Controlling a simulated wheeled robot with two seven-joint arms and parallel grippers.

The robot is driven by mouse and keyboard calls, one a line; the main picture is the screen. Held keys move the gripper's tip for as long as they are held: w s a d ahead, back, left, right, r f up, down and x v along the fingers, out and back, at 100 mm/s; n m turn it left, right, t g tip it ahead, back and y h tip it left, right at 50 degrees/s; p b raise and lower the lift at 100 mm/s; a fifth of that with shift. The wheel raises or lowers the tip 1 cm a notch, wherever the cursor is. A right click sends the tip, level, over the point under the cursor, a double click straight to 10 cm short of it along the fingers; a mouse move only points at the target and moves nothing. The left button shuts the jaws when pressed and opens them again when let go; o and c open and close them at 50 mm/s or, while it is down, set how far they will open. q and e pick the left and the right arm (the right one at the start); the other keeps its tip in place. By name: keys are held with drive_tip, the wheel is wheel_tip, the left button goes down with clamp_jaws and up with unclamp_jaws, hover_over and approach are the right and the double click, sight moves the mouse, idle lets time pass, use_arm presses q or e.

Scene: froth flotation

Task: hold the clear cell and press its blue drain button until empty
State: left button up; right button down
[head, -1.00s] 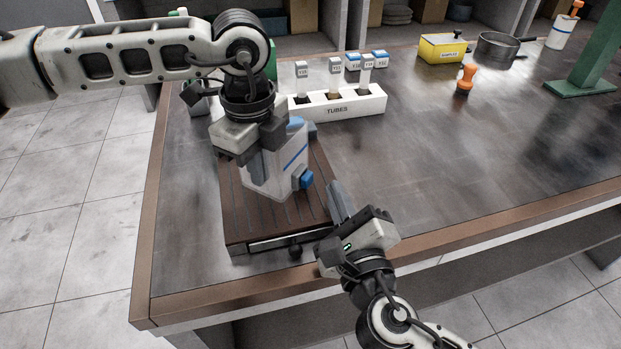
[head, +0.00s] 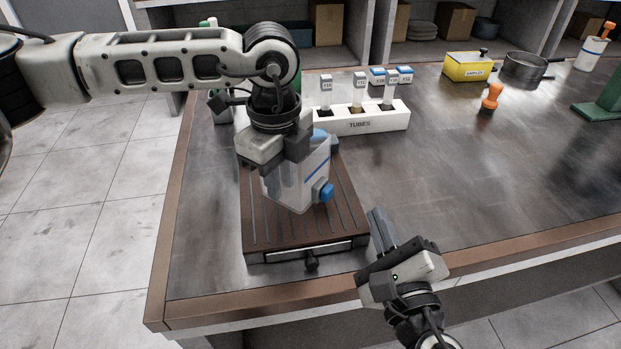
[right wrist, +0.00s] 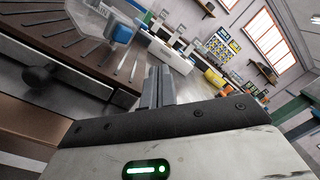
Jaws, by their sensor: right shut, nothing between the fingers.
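The clear cell (head: 298,192) with a blue stripe is over the slatted brown drain tray (head: 250,238); I cannot tell whether its base touches the slats. My left gripper (head: 277,160) is shut on the cell from its upper left, partly hiding it. The blue drain button (head: 327,191) is on the cell's right side and also shows in the right wrist view (right wrist: 123,33). My right gripper (head: 377,214) is shut and empty, to the right of the button and nearer the front edge, apart from it. The liquid level in the cell is not clear.
A white tube rack (head: 360,125) marked TUBES stands behind the tray. A black knob (head: 311,264) sticks out of the tray's front. A yellow box (head: 465,66), a pan (head: 525,66) and an orange stamp (head: 491,97) stand further back. The table's right middle is clear.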

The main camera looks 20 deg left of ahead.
use_arm(q)
drive_tip(key=shift+r, duration=0.1)
wheel_tip(320, 180, up, 12)
drive_tip(key=shift+f, duration=0.1)
idle(0.5)
